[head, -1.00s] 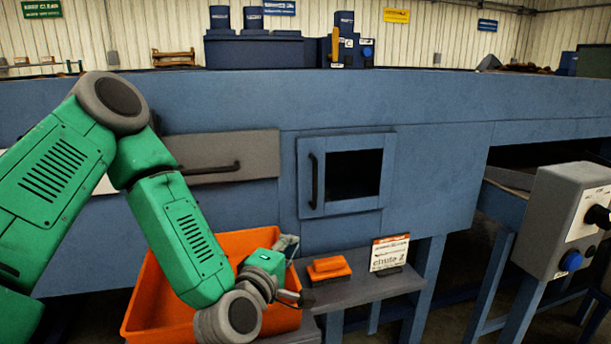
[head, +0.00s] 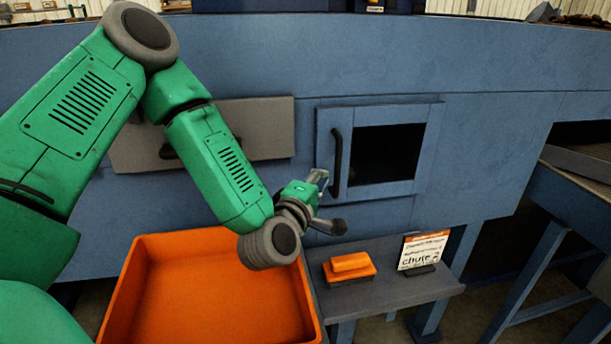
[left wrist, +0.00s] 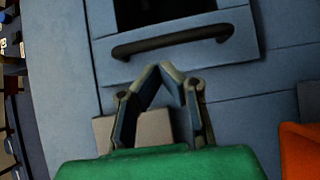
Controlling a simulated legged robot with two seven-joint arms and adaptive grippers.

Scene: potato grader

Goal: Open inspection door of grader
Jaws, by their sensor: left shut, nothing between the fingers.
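The inspection door (head: 385,193) is a blue panel with a dark window in the grader's (head: 260,60) side. It looks closed in its frame. Its black upright handle (head: 337,163) is on its left side and shows as a dark bar (left wrist: 172,41) in the left wrist view. My left gripper (head: 319,178) is just left of the handle's lower part. In the left wrist view its fingertips (left wrist: 163,70) meet, empty, pointing toward the handle with a small gap in the picture. My right gripper is not in view.
A grey panel (head: 265,118) with a dark handle is left of the door, partly behind my arm. An orange bin (head: 140,275) stands below. A grey shelf (head: 390,298) under the door holds an orange block (head: 350,268) and a small sign (head: 422,250).

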